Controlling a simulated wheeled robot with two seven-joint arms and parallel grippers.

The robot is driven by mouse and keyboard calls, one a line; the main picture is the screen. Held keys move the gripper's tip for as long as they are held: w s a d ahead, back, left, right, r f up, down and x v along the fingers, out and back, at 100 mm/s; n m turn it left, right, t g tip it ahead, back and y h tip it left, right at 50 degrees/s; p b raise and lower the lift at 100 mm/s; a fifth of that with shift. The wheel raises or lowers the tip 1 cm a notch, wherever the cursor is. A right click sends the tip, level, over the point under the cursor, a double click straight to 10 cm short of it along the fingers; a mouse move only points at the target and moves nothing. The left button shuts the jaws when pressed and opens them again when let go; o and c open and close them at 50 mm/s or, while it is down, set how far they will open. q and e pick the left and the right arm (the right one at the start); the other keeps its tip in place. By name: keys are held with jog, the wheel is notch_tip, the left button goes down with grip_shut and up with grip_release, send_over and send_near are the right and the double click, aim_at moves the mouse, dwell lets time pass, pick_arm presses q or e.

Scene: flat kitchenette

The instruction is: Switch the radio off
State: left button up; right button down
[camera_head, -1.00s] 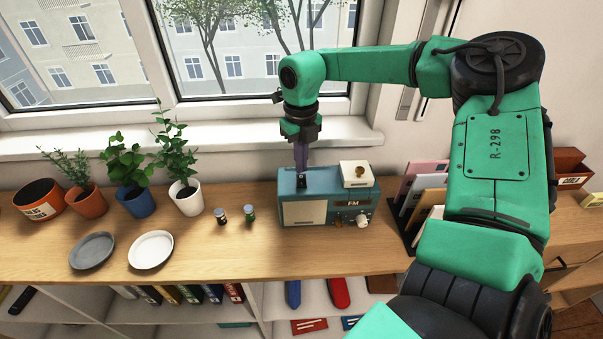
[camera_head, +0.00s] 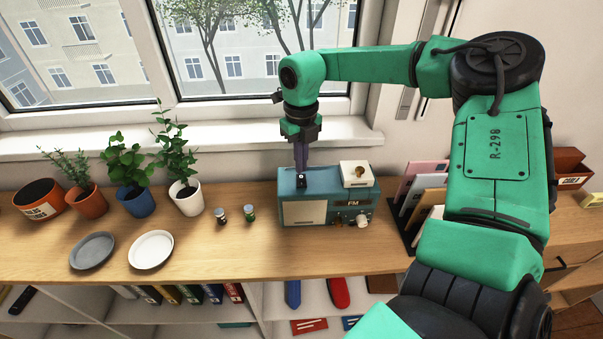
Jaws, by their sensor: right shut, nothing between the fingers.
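The teal radio (camera_head: 325,211) stands on the wooden counter below the window. Its front has a pale speaker panel, an FM display and knobs at the lower right. My right gripper (camera_head: 301,181) points straight down at the left part of the radio's top, with its fingers shut and empty. The fingertips look to be at or just above the top surface; whether they touch cannot be told. They hide the spot under them, so any switch there is not visible. A small cream box (camera_head: 356,174) sits on the right of the radio's top. My left gripper is not in view.
Two small jars (camera_head: 249,213) stand left of the radio. Potted plants (camera_head: 187,196) and two plates (camera_head: 151,250) are farther left. A file holder (camera_head: 409,234) stands close at the right. The counter (camera_head: 270,258) is clear in front of the radio.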

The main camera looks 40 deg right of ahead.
aim_at(301, 176)
jog(key=shift+f+b, duration=0.9)
jog(key=shift+f, duration=0.05)
dwell(0.7)
jog(key=shift+r+p, duration=2.1)
jog(key=shift+r, duration=1.5)
jog(key=shift+f, duration=0.1)
